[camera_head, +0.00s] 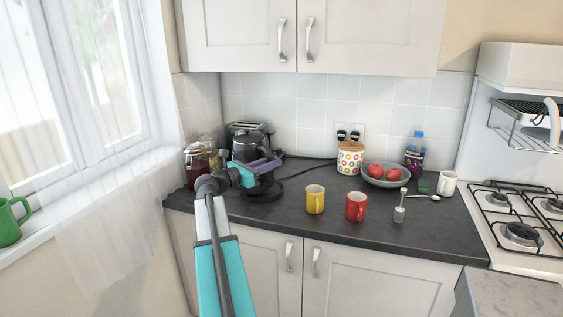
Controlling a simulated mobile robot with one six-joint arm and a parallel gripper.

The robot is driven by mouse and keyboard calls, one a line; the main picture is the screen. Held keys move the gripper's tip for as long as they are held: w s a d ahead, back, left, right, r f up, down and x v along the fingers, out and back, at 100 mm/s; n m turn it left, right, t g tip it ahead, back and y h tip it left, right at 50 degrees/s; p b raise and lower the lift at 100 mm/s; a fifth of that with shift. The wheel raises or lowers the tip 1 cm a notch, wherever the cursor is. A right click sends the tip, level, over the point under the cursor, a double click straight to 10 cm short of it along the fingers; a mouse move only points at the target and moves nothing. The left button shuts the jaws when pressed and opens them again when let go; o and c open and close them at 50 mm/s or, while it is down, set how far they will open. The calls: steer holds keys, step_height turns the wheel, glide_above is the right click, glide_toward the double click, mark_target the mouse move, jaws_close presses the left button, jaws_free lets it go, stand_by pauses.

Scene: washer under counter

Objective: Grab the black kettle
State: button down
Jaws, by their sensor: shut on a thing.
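The black kettle (247,146) stands upright on the dark counter, in the back left part of the head view, near the corner by the window. My gripper (265,169) reaches it from the front and is shut on it. The gripper and wrist cover the kettle's lower part and handle, so the exact contact point is hidden. A round black base (263,191) with a cable shows below the gripper. I cannot tell whether the kettle is lifted clear of this base.
A dotted canister (350,158) and a bowl of red fruit (385,183) are farther right. Cupboards (370,36) hang above.

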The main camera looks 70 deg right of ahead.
steer(key=b+v, duration=0.1)
steer(key=v, duration=1.2)
stand_by(0.6)
steer(key=shift+a+r, duration=0.15)
steer(key=shift+a, duration=0.05)
stand_by(0.8)
